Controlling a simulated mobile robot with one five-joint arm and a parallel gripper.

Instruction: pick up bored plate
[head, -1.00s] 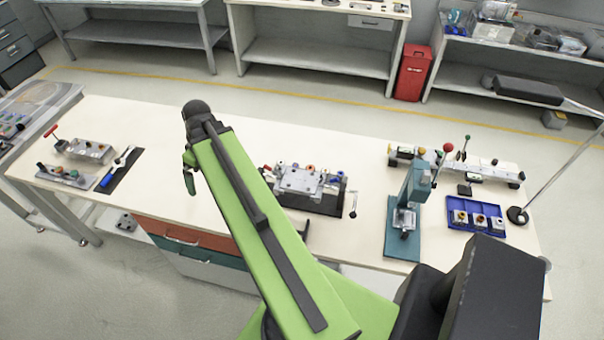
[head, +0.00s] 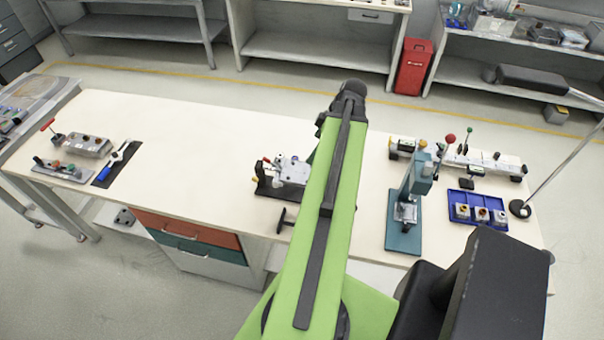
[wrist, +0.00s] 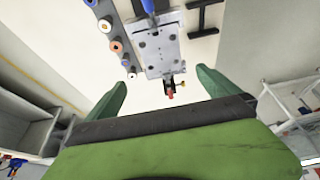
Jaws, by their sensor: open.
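The bored plate (head: 291,169) is a light grey block with holes, in a dark fixture (head: 278,188) on the workbench. My arm hides its right part in the head view. In the wrist view the plate (wrist: 160,48) shows from above with several dark holes, beyond my fingertips and roughly centred between them. My gripper (wrist: 164,72) is open, with two green fingers spread wide and nothing between them. I cannot tell its height above the plate. In the head view my arm hides the gripper.
A red-tipped clamp (wrist: 170,86) sits at the plate's near edge, and coloured pegs (wrist: 115,45) stand left of it. A teal press (head: 406,210) and blue tray (head: 477,208) stand to the right. The bench's left middle (head: 200,140) is clear.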

